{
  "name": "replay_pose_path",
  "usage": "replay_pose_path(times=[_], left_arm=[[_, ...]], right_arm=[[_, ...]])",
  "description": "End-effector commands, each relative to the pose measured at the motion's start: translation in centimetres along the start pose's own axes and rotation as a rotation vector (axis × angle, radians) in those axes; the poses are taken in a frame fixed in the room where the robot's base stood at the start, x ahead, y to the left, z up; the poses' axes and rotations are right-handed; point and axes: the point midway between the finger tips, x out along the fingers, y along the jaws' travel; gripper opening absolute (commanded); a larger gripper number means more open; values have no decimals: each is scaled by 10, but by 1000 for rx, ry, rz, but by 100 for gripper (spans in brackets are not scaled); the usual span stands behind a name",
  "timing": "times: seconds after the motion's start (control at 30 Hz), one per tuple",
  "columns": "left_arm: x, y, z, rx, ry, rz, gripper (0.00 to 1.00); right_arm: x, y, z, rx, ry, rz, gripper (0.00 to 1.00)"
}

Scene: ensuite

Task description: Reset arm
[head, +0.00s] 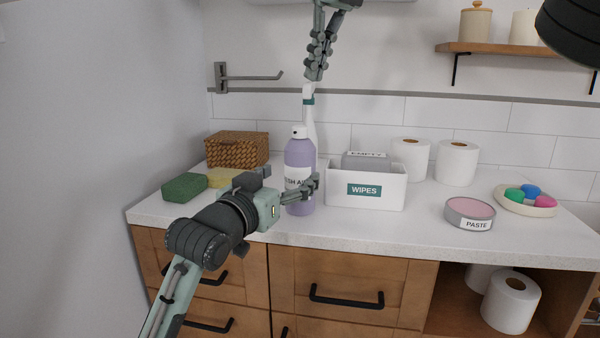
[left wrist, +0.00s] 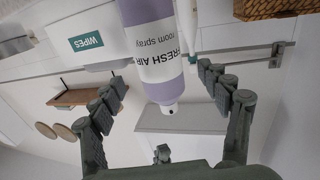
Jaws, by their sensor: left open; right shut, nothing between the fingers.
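My left gripper (head: 308,187) reaches in from the left, low over the counter, with its fingers at the purple FRESH AIR room spray bottle (head: 299,160). The bottle stands upright on the counter. In the left wrist view my left gripper (left wrist: 162,76) is open, and the bottle (left wrist: 150,45) shows upside down in the gap between the fingers; whether they touch it I cannot tell. My right gripper (head: 316,70) hangs from the top of the head view, shut and empty, fingers pointing down. It overlaps the top of a white bottle with a green collar (head: 308,112) behind the spray.
A WIPES box (head: 380,199) stands right of the spray, with two paper rolls (head: 410,155) behind. A paste tin (head: 469,213) and a dish (head: 541,210) with coloured balls lie further right. A wicker basket (head: 237,148) and green sponge (head: 185,188) are left.

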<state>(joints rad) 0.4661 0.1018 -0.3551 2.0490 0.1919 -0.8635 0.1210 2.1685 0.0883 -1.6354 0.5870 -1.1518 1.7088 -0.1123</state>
Motion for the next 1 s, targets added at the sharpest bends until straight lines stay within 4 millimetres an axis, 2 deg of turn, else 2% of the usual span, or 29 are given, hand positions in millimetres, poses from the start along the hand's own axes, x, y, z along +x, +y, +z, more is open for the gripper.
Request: replay_pose_path(times=[0.2,0.57,0.77,0.9,1.0], left_arm=[[-12,0,0,-1,-1,0,76],[-12,0,0,-1,-1,0,76],[8,0,0,-1,0,1,76],[34,1,0,-1,-1,1,76],[34,0,0,-1,-1,1,76]], right_arm=[[0,0,0,1,-1,-1,0],[0,0,0,2,-1,-1,0],[0,0,0,2,-1,-1,0],[1,0,0,4,0,-1,0],[20,1,-1,96,-1,-17,0]])
